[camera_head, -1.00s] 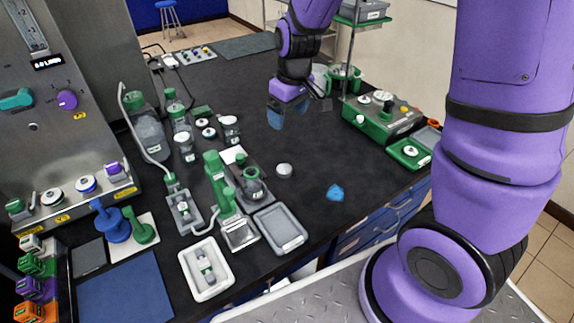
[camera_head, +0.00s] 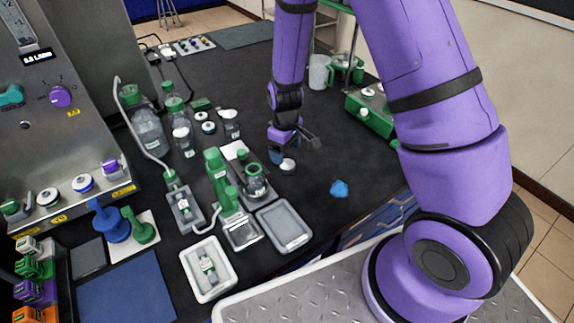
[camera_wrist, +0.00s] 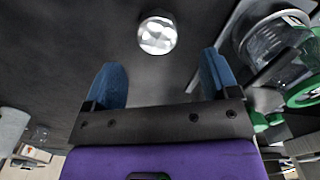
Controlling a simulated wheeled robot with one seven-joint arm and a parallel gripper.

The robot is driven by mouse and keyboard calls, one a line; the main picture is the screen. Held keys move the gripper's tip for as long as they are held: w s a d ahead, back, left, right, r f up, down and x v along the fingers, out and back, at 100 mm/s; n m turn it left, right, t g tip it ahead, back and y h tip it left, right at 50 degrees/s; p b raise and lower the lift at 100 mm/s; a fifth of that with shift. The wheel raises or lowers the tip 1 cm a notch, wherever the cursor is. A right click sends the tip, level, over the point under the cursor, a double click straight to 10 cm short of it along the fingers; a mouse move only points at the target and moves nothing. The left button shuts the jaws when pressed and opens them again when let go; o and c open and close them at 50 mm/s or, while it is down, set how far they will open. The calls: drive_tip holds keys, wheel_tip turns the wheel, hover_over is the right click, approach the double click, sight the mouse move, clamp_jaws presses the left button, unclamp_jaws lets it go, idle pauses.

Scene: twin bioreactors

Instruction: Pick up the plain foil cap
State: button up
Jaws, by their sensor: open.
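The plain foil cap (camera_wrist: 157,35) is a small, round, silvery piece lying on the black bench top. In the wrist view it sits ahead of my fingertips, roughly centred between them and apart from both. In the head view the foil cap (camera_head: 288,165) shows just beside my gripper (camera_head: 277,155), at its right, partly covered by it. My gripper also shows in the wrist view (camera_wrist: 160,80), with its two blue fingers spread wide and nothing between them.
A grey tray (camera_head: 284,226) lies nearer the front. A blue crumpled piece (camera_head: 339,189) lies to the right. The bench between the cap and the blue piece is clear.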

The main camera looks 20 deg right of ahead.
sight(286, 163)
drive_tip(key=shift+w+f, duration=0.15)
drive_tip(key=shift+f, duration=2.7)
drive_tip(key=c, duration=1)
